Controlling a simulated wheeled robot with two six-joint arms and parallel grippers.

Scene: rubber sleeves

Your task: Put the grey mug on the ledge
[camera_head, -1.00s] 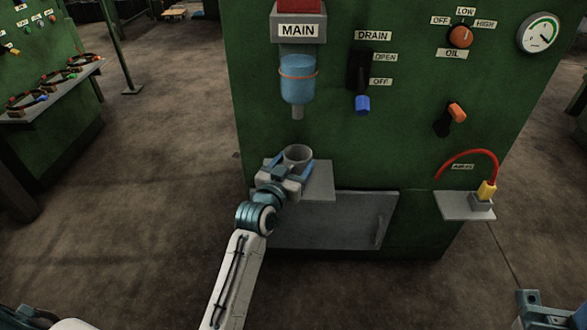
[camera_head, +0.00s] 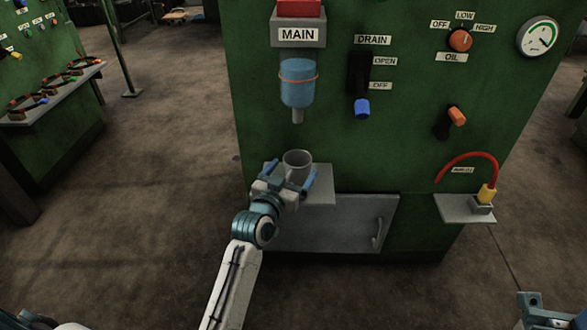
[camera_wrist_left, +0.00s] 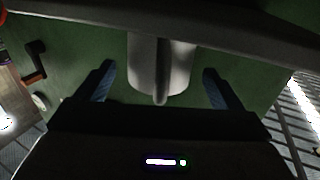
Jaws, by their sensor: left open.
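The grey mug (camera_head: 297,160) stands upright on the grey ledge (camera_head: 322,184) at the foot of the green machine's front, below the blue bottle. My left gripper (camera_head: 291,178) is open, with its blue fingers on either side of the mug and apart from it. In the left wrist view, the mug (camera_wrist_left: 180,68) is between the open fingers of my left gripper (camera_wrist_left: 160,86), with clear gaps on both sides, and its handle points towards the gripper's palm. The mug's lower part is partly hidden by the gripper in the head view.
The blue bottle (camera_head: 297,84) with a spout hangs above the mug. A grey door (camera_head: 350,222) with a handle lies under the ledge. A second small shelf (camera_head: 462,209) with a yellow plug (camera_head: 487,193) and red cable is to the right.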

